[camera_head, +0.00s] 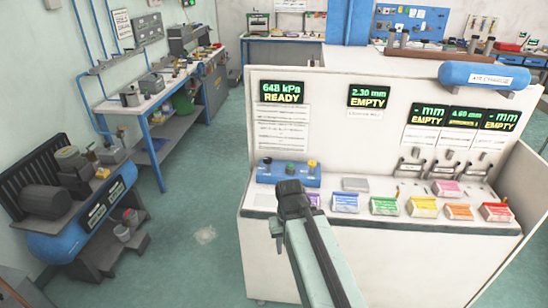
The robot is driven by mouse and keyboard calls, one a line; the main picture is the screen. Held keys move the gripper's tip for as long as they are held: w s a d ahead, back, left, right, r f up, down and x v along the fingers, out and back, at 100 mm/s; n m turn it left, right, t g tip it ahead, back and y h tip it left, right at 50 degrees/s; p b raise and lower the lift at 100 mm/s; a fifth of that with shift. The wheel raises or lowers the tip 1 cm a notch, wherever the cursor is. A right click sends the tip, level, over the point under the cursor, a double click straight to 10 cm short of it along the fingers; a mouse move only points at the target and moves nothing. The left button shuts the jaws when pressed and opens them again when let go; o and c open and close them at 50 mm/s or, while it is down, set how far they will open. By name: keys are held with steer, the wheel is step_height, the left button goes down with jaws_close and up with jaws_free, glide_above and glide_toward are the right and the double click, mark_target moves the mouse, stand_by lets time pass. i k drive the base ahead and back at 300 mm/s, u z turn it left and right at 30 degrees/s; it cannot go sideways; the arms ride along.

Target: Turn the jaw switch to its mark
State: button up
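A blue control box (263,174) stands on the left end of the white bench top. It carries a dark knob at left, a green one (290,167) in the middle and a yellow-orange one (312,163) at right. I cannot tell which is the jaw switch, and no mark is readable. My arm reaches up from the bottom of the picture. My dark gripper (292,188) overlaps the front of the box, below the green knob. Contact cannot be judged, its fingers cannot be made out, and it hides part of the box.
Screens (282,92) reading "648 kPa READY" and "2.30 mm EMPTY" hang on the white panel. Open green floor (205,265) lies left.

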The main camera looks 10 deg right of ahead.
mark_target(267, 161)
steer(key=z, duration=0.1)
steer(key=i, duration=1)
steer(key=u, duration=0.1)
